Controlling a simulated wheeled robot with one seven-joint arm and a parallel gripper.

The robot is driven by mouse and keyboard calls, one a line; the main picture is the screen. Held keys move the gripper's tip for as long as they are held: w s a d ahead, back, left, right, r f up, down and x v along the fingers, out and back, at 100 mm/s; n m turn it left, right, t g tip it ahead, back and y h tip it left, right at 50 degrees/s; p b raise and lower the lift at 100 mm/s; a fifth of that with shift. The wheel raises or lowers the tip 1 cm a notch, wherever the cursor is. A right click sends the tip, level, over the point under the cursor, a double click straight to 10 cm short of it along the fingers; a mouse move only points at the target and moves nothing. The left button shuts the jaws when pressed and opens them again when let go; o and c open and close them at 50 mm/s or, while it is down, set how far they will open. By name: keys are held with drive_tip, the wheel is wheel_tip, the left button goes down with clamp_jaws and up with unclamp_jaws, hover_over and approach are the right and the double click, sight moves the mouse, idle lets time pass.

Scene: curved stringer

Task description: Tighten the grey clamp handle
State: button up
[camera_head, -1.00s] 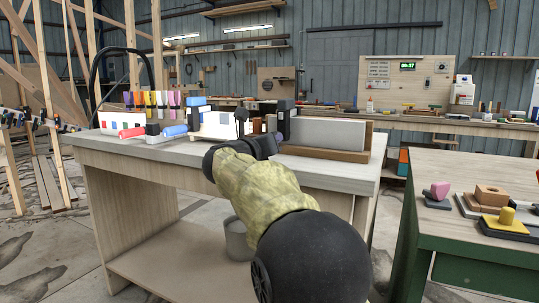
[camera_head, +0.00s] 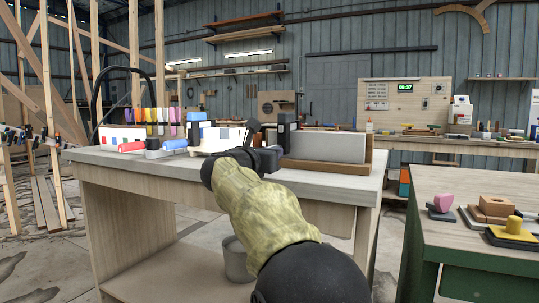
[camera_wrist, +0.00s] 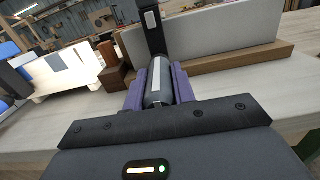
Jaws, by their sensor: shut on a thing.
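The grey clamp handle (camera_wrist: 158,88) is a grey cylinder with a lighter strip along its top, seen in the wrist view. My gripper (camera_wrist: 160,82) has one purple finger on each side of it and is shut on it. The dark upright bar of the clamp (camera_wrist: 152,28) stands just beyond the handle, against a long grey board (camera_wrist: 225,32). In the head view my gripper (camera_head: 266,158) is at the workbench's front edge, and the clamp's dark bar (camera_head: 286,130) rises behind it. The handle is hidden there by my gripper.
The board rests on a brown wooden piece (camera_wrist: 245,57) on the workbench (camera_head: 335,184). Small brown blocks (camera_wrist: 114,75) and a pale wooden holder (camera_wrist: 62,75) stand left of the handle. A green-sided table (camera_head: 470,245) with several blocks stands at the right.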

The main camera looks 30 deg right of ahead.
drive_tip(key=o, duration=1)
drive_tip(key=shift+f, duration=0.1)
drive_tip(key=p+v, duration=0.3)
drive_tip(key=v, duration=1.4)
drive_tip(key=shift+a, duration=0.15)
